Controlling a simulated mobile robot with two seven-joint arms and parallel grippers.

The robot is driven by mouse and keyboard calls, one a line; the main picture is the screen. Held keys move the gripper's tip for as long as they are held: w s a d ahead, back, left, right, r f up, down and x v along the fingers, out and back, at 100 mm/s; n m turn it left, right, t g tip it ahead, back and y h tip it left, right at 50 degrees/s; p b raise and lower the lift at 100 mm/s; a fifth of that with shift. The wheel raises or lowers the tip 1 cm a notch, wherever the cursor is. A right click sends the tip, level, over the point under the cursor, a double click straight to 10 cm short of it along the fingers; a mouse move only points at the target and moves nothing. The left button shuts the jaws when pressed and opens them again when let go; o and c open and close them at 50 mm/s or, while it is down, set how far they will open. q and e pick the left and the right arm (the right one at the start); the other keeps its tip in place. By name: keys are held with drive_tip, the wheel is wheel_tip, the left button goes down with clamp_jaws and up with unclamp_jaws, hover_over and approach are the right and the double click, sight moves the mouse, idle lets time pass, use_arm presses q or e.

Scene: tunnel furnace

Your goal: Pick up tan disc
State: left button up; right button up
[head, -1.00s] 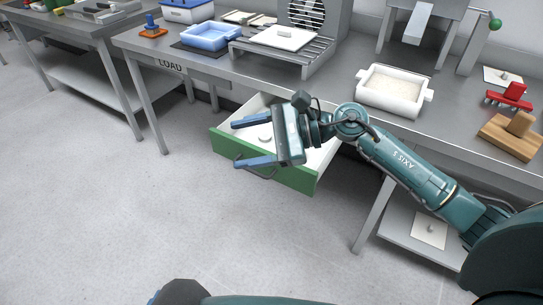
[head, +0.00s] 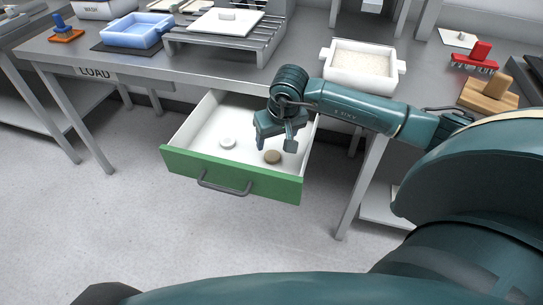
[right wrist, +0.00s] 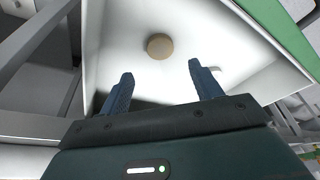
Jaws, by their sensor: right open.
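The tan disc (head: 272,157) lies on the white floor of the open drawer (head: 205,132), toward its right side. It also shows in the right wrist view (right wrist: 159,46), ahead of and between my fingertips. My right gripper (head: 275,146) is open and empty, pointing down into the drawer above the disc and apart from it. Its two blue fingers also show in the right wrist view (right wrist: 160,72). A white disc (head: 228,142) lies in the drawer left of the tan one. My left gripper is not in view.
The drawer's green front (head: 230,174) has a dark handle (head: 222,188). The table (head: 290,72) above holds a blue tray (head: 138,30), a slatted rack (head: 222,45), a white tub (head: 361,72) of pale grains and a wooden block (head: 488,96).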

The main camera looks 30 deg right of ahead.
sight(273, 156)
drive_tip(key=x, duration=0.6)
drive_tip(key=shift+s+a+f, duration=0.15)
drive_tip(key=shift+s+f, duration=0.2)
drive_tip(key=shift+r, duration=0.1)
drive_tip(key=c, duration=1)
